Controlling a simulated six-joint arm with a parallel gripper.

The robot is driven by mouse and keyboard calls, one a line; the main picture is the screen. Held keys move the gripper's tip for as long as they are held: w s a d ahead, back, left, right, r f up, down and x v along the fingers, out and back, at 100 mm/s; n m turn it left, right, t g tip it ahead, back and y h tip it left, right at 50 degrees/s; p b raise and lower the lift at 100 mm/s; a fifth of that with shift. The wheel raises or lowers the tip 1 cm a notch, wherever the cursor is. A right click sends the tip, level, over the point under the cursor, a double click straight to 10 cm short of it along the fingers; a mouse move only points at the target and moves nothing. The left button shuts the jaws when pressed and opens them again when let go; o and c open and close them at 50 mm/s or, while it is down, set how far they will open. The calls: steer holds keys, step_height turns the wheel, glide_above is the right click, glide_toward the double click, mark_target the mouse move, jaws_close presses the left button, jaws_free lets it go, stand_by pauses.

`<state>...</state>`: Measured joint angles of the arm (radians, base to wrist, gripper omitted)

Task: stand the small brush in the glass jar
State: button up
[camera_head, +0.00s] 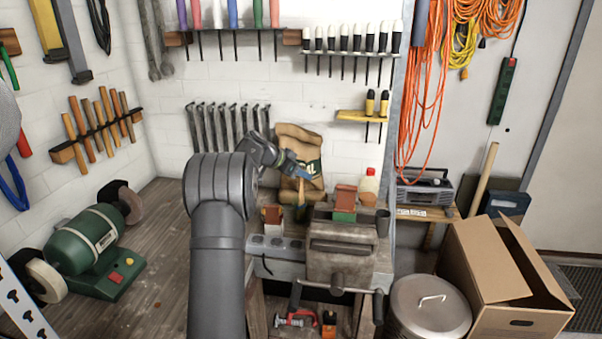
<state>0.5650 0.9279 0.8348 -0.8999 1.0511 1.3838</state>
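My gripper (298,171) is at the end of my grey arm, above the back of the workbench and in front of a paper bag. It is small and partly hidden by its own wrist, so I cannot tell whether its fingers are open or shut. A thin yellowish upright piece (301,191) with a blue part above it shows right below the gripper. It may be the small brush, but it is too small to be sure, and I cannot tell if it is held. I cannot make out the glass jar clearly.
The grey vise (340,255) stands at the bench front, with a red-brown and green block (345,203) behind it. The paper bag (301,147) and a white bottle (369,184) are at the back. A green bench grinder (88,245) is left; bare wood (160,215) lies between.

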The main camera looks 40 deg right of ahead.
steer(key=v, duration=1.7)
steer(key=shift+a, duration=0.2)
steer(key=shift+d, duration=0.1)
steer(key=x, duration=1.7)
steer(key=shift+d, duration=0.1)
steer(key=shift+r, duration=0.35)
